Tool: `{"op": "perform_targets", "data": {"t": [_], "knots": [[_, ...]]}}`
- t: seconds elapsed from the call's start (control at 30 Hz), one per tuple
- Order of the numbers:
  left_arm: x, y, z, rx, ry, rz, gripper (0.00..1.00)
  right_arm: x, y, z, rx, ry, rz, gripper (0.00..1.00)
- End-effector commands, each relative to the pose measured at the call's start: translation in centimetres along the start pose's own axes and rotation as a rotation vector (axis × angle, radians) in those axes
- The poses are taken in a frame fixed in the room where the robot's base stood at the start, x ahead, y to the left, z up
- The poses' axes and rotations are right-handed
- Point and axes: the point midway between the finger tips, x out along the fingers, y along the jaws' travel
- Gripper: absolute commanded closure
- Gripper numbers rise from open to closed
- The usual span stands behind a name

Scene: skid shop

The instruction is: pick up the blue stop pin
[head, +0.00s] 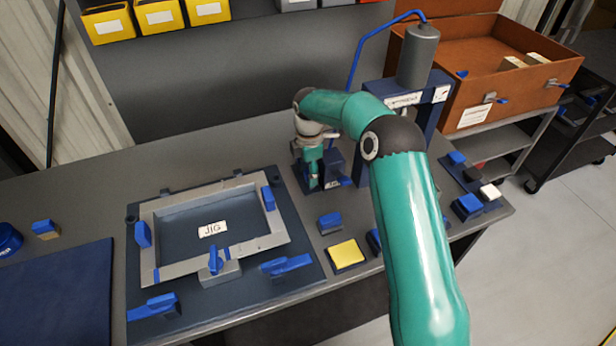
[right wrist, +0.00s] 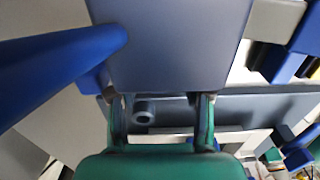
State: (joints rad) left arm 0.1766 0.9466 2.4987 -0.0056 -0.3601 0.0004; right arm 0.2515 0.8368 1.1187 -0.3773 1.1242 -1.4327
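My right gripper (head: 313,184) points down in front of the dark blue press (head: 372,150) at the back of the bench. In the right wrist view its two fingers (right wrist: 160,108) stand apart. A grey-blue block face (right wrist: 170,45) lies just past the fingertips; I cannot tell whether they touch it. A small grey ring (right wrist: 144,111) shows between the fingers. Several small blue parts are in view, and I cannot tell which one is the stop pin. One blue part (head: 215,260) stands at the front of the jig (head: 213,278). My left gripper is out of view.
A thick blue bar (right wrist: 60,65) is close on the left in the right wrist view. A yellow-topped pad (head: 346,253) and a blue block (head: 330,222) lie right of the jig. A brown crate (head: 545,82) stands at the back right. A blue mat (head: 55,290) lies left.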

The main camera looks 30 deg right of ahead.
Motion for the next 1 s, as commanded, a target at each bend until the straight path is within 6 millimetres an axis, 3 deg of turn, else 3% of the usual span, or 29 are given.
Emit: {"op": "perform_targets", "data": {"t": [0.03,0.27,0.73,1.0], "knots": [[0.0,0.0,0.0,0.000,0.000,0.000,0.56,0.0,0.0,0.0,0.000,0.000,0.000,0.64],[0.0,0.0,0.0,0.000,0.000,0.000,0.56,0.0,0.0,0.1,0.001,0.000,0.000,1.00],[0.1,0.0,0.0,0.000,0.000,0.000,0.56,-0.8,0.0,0.1,0.002,0.000,0.001,1.00],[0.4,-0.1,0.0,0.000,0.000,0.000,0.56,-4.5,0.1,0.1,0.002,0.001,0.005,1.00]]}}
